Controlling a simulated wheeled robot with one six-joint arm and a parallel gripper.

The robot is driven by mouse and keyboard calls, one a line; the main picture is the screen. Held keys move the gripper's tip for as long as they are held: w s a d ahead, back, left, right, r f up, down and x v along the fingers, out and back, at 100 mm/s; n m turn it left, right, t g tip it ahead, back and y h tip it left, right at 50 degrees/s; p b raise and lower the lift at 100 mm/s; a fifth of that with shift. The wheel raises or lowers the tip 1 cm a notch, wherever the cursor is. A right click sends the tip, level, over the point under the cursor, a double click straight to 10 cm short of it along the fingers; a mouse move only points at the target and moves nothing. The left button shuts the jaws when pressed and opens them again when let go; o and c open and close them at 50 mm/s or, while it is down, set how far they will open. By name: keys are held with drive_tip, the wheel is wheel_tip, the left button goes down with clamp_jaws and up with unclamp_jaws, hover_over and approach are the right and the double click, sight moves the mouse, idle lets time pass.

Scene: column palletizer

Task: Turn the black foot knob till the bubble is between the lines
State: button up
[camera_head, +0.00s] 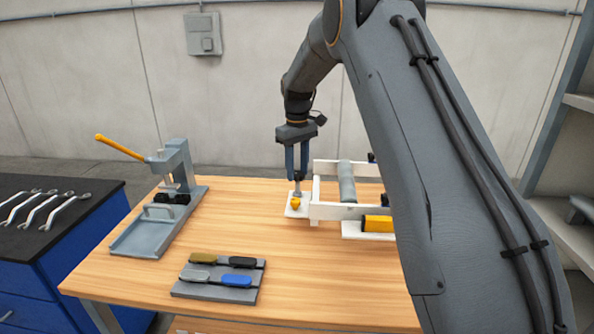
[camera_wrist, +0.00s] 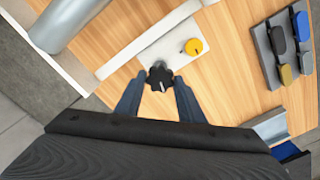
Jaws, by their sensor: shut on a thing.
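My gripper (camera_head: 297,179) points down at the near left corner of a white frame (camera_head: 340,211). It is shut on the black foot knob (camera_wrist: 160,76), a lobed knob with a light mark, seen between the fingers in the wrist view. The knob stands over a white plate (camera_wrist: 158,48). A round yellow piece (camera_wrist: 193,47) with a small dark mark sits on the plate beside the knob; it also shows in the head view (camera_head: 296,203). A yellow block (camera_head: 378,223) lies on the frame, partly hidden by my arm. No bubble or lines can be made out.
A grey press (camera_head: 175,180) with a yellow lever stands at the table's left. A grey tray (camera_head: 218,291) with several coloured handled pieces lies at the front. A blue cabinet (camera_head: 70,260) with wrenches is at left.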

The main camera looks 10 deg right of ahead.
drive_tip(key=shift+r+n, duration=0.1)
drive_tip(key=shift+n, duration=0.2)
drive_tip(key=o, duration=1)
drive_tip(key=shift+o, duration=0.2)
drive_tip(key=shift+r+b, duration=1.3)
drive_tip(key=shift+r, duration=2.55)
